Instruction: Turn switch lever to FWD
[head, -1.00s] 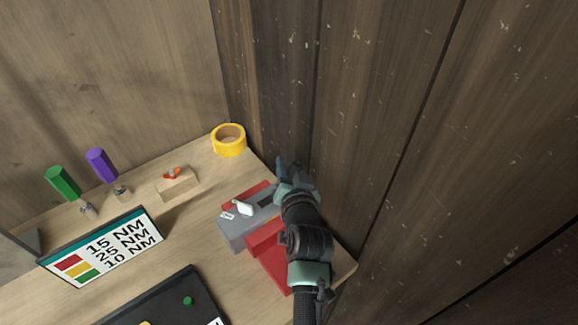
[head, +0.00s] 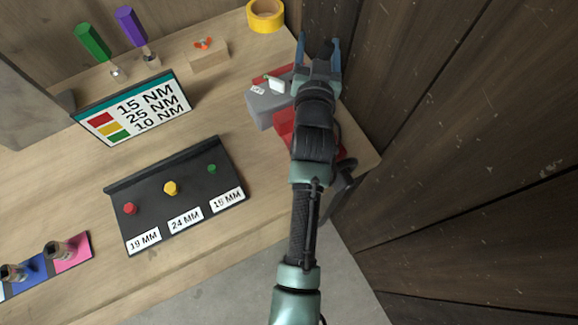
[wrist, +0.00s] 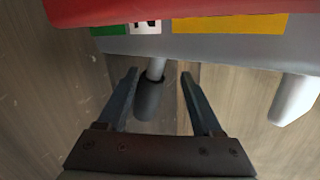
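The switch box is grey with a red part; its grey body (head: 265,108) sits on the right end of the bench, partly behind my arm. In the wrist view its grey edge (wrist: 215,47) carries a green label (wrist: 108,30), a white label with an N-like letter (wrist: 146,27) and a yellow label (wrist: 232,23). A lever with a dark handle (wrist: 149,98) juts from this edge below the white label. My gripper (wrist: 158,76) is open, with the handle between its fingers, nearer the left one. In the head view my gripper (head: 320,47) is beyond the box. FWD is not readable.
A white lever (wrist: 294,100) juts from the box at right in the wrist view. The wooden wall (head: 430,75) stands close on the right. Yellow tape (head: 266,16), a sign (head: 131,108) and a black panel (head: 222,190) are on the bench.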

